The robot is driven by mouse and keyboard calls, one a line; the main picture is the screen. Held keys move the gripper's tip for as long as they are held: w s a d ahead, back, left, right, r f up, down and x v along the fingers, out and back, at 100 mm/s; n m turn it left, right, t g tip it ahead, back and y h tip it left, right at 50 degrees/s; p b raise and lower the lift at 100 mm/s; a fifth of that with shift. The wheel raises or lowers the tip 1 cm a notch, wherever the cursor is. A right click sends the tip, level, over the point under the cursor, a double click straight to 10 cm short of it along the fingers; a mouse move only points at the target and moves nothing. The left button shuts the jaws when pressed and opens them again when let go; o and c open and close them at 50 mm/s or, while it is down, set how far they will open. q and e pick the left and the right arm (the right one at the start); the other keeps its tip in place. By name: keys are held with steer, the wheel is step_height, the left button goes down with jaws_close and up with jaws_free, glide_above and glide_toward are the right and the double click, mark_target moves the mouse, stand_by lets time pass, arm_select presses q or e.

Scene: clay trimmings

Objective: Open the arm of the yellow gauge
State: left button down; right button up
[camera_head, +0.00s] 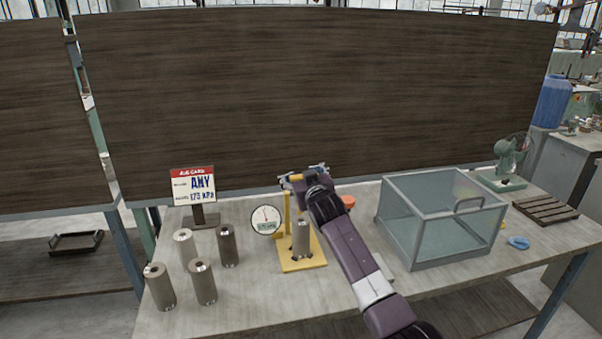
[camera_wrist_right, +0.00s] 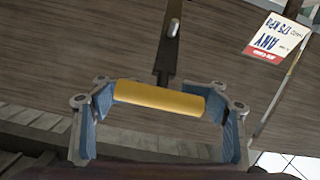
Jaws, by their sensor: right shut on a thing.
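The yellow gauge (camera_head: 303,265) stands on the table with a flat base, an upright post and a round white dial (camera_head: 265,220) at its left. A grey-brown cylinder (camera_head: 301,241) stands upright on its base. My right gripper (camera_head: 297,177) is at the top of the gauge, shut on the yellow handle of its arm. In the right wrist view the handle (camera_wrist_right: 160,97) lies crosswise between the two blue-padded fingers (camera_wrist_right: 168,122). The rest of the arm is largely hidden behind my gripper. My left gripper is not in view.
Several similar cylinders (camera_head: 228,246) stand at the left. Behind them is a card (camera_head: 194,184) reading "ANY" and "175 KPA". A clear box (camera_head: 440,262) stands right of my right arm. An orange thing (camera_head: 347,201), a green fan (camera_head: 508,158) and a slatted rack (camera_head: 545,209) lie beyond.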

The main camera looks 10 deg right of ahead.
steer(key=o, duration=2.1)
steer(key=shift+w+f, duration=0.1)
steer(key=shift+f, duration=0.05)
steer(key=s+r, duration=0.1)
steer(key=s, duration=1.1)
steer(key=shift+d+r, duration=0.25)
steer(key=shift+r, duration=0.15)
